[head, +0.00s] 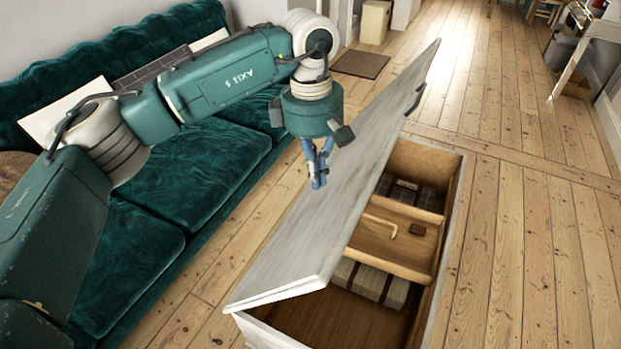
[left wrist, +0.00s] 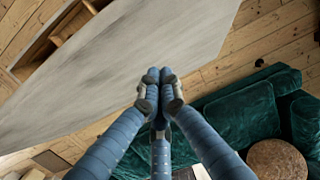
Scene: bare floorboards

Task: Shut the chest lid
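The chest lid (head: 345,190) is a pale grey board, tilted partly open over the wooden chest (head: 452,215). A dark handle (head: 415,99) sits on its raised right edge. My left gripper (head: 319,180) hangs on the left, outer side of the lid, pointing down; whether it touches the lid I cannot tell. In the left wrist view its blue fingertips (left wrist: 160,74) are together with nothing between them. The lid (left wrist: 120,75) fills the upper left there, with part of the chest's inside beyond it. My right gripper is in neither view.
The chest holds a wooden tray (head: 395,240) and folded plaid cloths (head: 370,282). A green velvet sofa (head: 195,165) stands to the left, with a narrow floor strip between. Open floorboards (head: 540,240) lie to the right. A dark mat (head: 360,64) lies behind.

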